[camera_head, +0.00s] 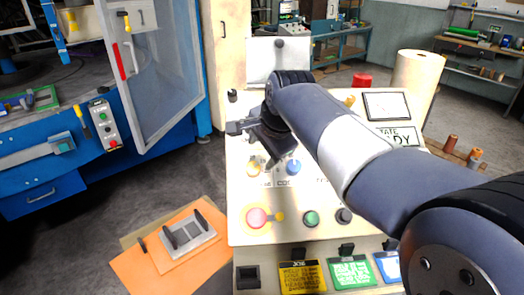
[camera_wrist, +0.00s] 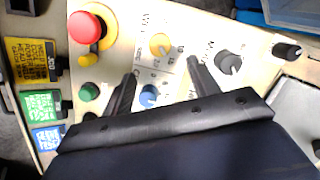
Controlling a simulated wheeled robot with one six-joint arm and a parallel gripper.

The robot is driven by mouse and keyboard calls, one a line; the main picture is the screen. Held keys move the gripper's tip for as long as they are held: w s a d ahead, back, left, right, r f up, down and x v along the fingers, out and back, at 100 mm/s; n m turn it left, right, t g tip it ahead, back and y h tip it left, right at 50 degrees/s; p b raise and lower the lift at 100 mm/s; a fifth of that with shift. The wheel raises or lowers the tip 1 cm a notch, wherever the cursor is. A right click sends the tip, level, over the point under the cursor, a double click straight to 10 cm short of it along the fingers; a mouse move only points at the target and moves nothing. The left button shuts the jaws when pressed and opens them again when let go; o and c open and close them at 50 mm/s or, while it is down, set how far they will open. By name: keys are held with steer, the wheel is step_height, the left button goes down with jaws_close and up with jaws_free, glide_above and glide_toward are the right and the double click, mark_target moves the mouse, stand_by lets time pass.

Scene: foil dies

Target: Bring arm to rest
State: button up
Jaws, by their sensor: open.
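My arm reaches from the lower right of the head view over a cream control panel (camera_head: 330,225). My gripper (camera_head: 254,146) is above the panel's left part, its jaws apart with nothing between them. In the wrist view my gripper (camera_wrist: 161,70) points at the panel face, its fingers spread above a yellow knob (camera_wrist: 161,45) and a blue knob (camera_wrist: 150,95). I cannot tell whether the fingertips touch the panel. A red mushroom button (camera_head: 257,217) and a green button (camera_head: 311,217) sit lower on the panel. My arm hides part of the panel's right side.
A blue machine (camera_head: 60,165) with an open clear door (camera_head: 155,70) stands at left. Orange sheets (camera_head: 180,250) with a metal plate lie lower left. A cream roll (camera_head: 415,80) stands behind the panel at right. Yellow, green and blue tags line the panel's front.

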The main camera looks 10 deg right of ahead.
mark_target(254, 167)
steer(key=p+x, duration=0.1)
steer(key=x, duration=1)
steer(key=shift+r, duration=0.1)
steer(key=shift+r, duration=0.1)
